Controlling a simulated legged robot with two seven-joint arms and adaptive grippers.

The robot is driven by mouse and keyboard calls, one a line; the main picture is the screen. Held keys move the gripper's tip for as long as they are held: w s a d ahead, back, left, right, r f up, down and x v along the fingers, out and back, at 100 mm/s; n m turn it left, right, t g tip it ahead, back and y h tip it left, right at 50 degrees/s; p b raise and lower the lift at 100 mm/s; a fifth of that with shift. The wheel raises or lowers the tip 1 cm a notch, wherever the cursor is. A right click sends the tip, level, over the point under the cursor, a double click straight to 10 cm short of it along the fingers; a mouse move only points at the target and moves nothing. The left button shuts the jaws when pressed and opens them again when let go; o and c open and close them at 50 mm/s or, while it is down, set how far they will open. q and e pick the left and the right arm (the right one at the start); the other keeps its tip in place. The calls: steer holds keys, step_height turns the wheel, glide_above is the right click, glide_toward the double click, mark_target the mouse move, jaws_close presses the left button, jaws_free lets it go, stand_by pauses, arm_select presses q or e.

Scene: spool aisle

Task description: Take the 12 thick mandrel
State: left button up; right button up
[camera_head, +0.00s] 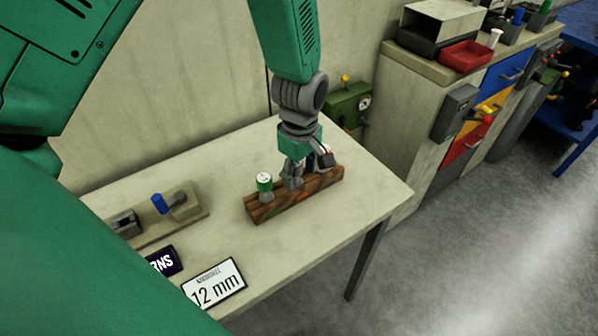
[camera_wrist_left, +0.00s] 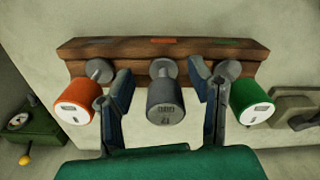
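A brown wooden rack (camera_head: 268,212) on the table holds three mandrels; it also shows in the left wrist view (camera_wrist_left: 110,48). In the wrist view, an orange-red mandrel (camera_wrist_left: 75,103) is at left, a grey one (camera_wrist_left: 165,103) in the middle and a green one (camera_wrist_left: 252,97) at right. My left gripper (camera_head: 293,180) is at the rack, between the green mandrel (camera_head: 264,183) and the red one (camera_head: 326,157). Its open fingers (camera_wrist_left: 160,80) straddle the grey mandrel, with gaps on both sides. My right gripper is not in view.
A "12 mm" sign (camera_head: 215,284) lies at the table's front edge, beside a dark sign (camera_head: 164,262). A fixture with a blue knob (camera_head: 159,204) is at left. A green machine (camera_head: 348,104) stands behind. The table's right end (camera_head: 375,188) is clear.

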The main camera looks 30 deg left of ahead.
arm_select(q)
jaws_close()
steer(key=shift+a+f, duration=0.15)
steer(key=shift+a, duration=0.6)
steer(key=shift+d, duration=0.25)
